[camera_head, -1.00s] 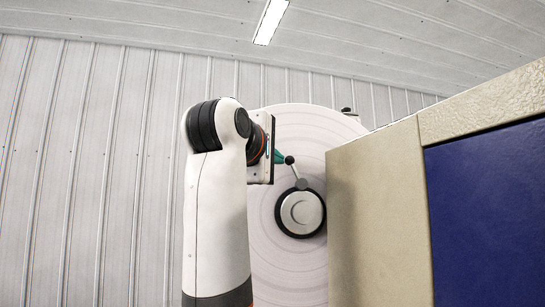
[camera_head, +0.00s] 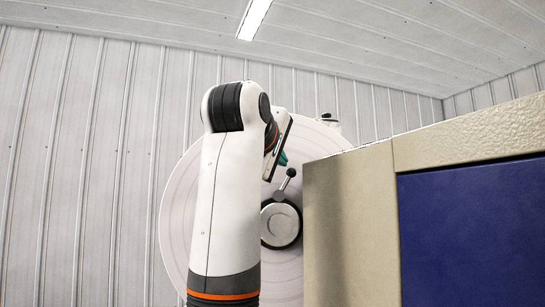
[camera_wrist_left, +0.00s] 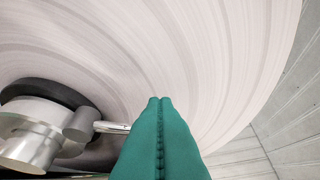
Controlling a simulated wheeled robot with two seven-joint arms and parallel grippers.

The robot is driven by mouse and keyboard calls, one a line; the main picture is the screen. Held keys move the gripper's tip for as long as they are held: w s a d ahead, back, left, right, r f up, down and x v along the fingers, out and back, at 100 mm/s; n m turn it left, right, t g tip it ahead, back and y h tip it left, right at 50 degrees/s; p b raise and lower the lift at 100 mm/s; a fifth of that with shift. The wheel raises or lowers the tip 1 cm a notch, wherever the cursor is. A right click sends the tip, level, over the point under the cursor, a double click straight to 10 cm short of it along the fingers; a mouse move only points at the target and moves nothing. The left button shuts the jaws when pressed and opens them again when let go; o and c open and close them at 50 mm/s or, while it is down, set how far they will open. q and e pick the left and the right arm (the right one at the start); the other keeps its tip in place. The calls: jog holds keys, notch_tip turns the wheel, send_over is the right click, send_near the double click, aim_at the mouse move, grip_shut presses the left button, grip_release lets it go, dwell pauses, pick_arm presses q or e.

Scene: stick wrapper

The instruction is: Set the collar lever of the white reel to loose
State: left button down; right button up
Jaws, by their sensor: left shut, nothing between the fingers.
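The white reel (camera_head: 190,215) stands upright behind my left arm; it fills much of the left wrist view (camera_wrist_left: 215,60). Its round hub with a dark collar and silver face (camera_head: 281,224) carries the collar lever (camera_head: 284,188). The lever points up and slightly right, ending in a black ball knob (camera_head: 291,172). My left gripper (camera_head: 283,158) is just above and left of the knob, its green fingers closed and empty. In the left wrist view, the shut fingers (camera_wrist_left: 160,100) hide the lever's outer end; whether they touch it I cannot tell. My right gripper is out of view.
A beige cabinet-like body (camera_head: 350,230) with a dark blue panel (camera_head: 475,230) stands close on the right and covers the reel's right part. A small dark and pale part (camera_head: 327,118) shows at the reel's upper right. Ribbed walls lie behind.

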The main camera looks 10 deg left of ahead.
pick_arm(q)
jog(key=shift+w+d, duration=0.1)
jog(key=shift+d, duration=0.2)
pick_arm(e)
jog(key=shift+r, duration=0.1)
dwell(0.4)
